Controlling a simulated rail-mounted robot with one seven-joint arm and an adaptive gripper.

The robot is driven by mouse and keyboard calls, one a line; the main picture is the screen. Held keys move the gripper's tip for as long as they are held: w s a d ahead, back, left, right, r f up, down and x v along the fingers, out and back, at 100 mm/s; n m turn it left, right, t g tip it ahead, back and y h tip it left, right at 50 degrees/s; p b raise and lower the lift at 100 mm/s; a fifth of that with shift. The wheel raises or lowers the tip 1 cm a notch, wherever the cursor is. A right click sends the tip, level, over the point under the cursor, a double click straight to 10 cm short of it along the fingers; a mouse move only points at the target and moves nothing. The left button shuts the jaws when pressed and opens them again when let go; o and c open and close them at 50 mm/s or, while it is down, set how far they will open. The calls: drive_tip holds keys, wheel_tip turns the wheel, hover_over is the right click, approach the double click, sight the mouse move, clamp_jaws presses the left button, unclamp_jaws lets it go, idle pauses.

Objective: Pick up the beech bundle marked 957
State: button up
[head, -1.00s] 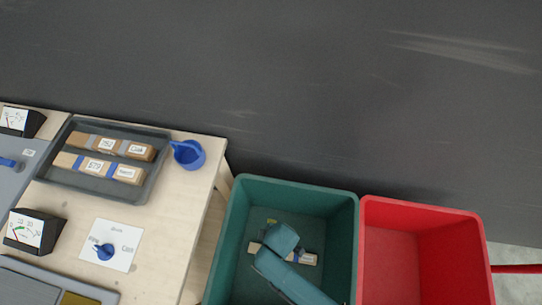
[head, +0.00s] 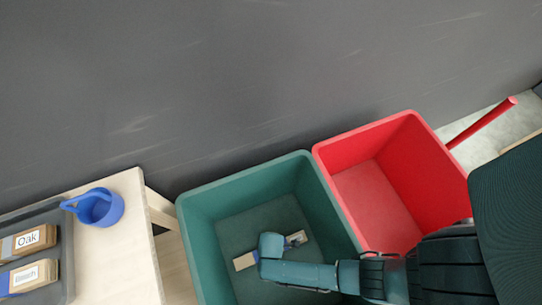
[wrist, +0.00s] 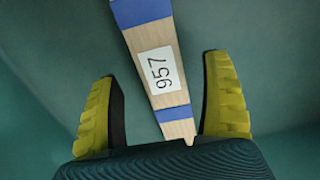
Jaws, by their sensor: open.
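The light wooden bundle marked 957 (wrist: 157,75) has blue bands and a white label. It lies on the floor of the green bin (head: 188,240). In the head view the bundle (head: 245,261) is partly hidden by my arm's end, with both its ends showing. In the wrist view my gripper (wrist: 165,95) is open, with one yellow-padded finger on each side of the bundle's near end. Gaps show between the fingers and the bundle. In the head view my fingers are hidden.
An empty red bin (head: 375,200) stands directly right of the green bin. The wooden table (head: 120,255) at left carries a blue jug (head: 98,208) and a grey tray (head: 62,235) with two labelled bundles. The green bin's walls surround my gripper.

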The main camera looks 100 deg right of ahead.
wheel_tip(320, 180, down, 3)
drive_tip(key=shift+f+b, duration=0.2)
drive_tip(key=shift+b, duration=0.5)
drive_tip(key=shift+r, duration=0.15)
drive_tip(key=c, duration=1.4)
drive_tip(key=shift+o, duration=0.2)
